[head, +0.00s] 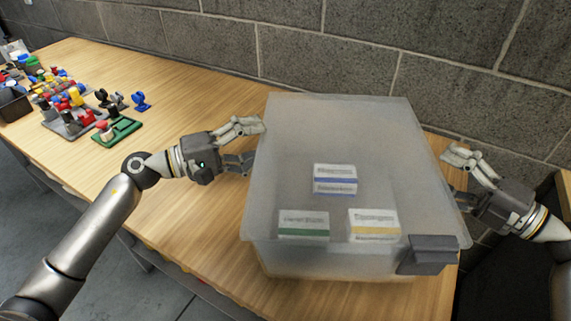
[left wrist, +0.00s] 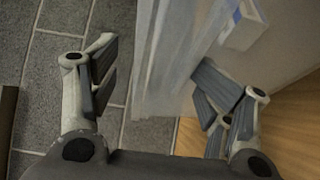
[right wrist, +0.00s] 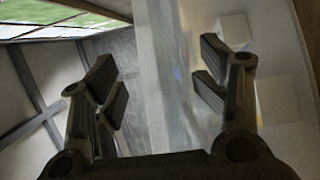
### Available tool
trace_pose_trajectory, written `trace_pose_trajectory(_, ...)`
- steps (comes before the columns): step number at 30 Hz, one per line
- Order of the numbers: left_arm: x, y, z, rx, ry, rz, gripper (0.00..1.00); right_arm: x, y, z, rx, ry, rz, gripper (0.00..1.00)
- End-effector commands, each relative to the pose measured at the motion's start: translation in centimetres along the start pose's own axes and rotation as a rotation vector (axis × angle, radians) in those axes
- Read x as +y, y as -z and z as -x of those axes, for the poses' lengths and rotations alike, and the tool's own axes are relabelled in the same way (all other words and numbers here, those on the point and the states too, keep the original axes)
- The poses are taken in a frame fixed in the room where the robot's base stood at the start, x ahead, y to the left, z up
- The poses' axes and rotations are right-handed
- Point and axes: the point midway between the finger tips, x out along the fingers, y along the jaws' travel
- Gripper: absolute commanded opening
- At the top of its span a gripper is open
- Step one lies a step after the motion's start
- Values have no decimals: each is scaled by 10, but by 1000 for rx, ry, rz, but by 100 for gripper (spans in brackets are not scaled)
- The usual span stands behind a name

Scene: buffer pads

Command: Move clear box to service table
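The clear box (head: 335,125) is a large, frosted see-through bin with a lid and a grey latch (head: 428,254) at its front right. It stands on the wooden table, with small white packs (head: 335,180) showing inside. My left gripper (head: 254,145) is at the box's left side, fingers spread. In the left wrist view the box's edge (left wrist: 165,60) lies between the open fingers. My right gripper (head: 452,176) is at the right side, fingers spread. In the right wrist view the box wall (right wrist: 165,75) passes between them. I cannot tell whether any finger touches the box.
The wooden table (head: 185,95) is clear left of the box. Small coloured parts, a green tray (head: 117,131) and a blue piece (head: 141,101) stand at its far left. A grey block wall (head: 300,40) runs close behind.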

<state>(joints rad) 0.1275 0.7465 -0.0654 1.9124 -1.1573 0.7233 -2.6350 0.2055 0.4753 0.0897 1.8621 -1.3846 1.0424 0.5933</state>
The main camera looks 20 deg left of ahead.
Motion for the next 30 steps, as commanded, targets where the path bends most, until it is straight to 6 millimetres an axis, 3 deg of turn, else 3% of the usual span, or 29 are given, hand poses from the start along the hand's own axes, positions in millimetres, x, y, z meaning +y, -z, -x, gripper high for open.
trace_pose_trajectory(12, -3, 1, 56, 0, 4, 3, 68, 0, -1, 0, -2, 1, 1, 65)
trace_pose_trajectory(20, -3, 0, 69, -1, 5, 3, 68, -1, -1, 3, -3, 3, 1, 65)
trace_pose_trajectory(23, -2, 1, 70, -1, 4, 3, 68, -2, -1, 12, -4, 4, 0, 65)
trace_pose_trajectory(30, -3, 1, 70, -1, 4, 2, 68, -2, -1, 61, -5, 7, -1, 65)
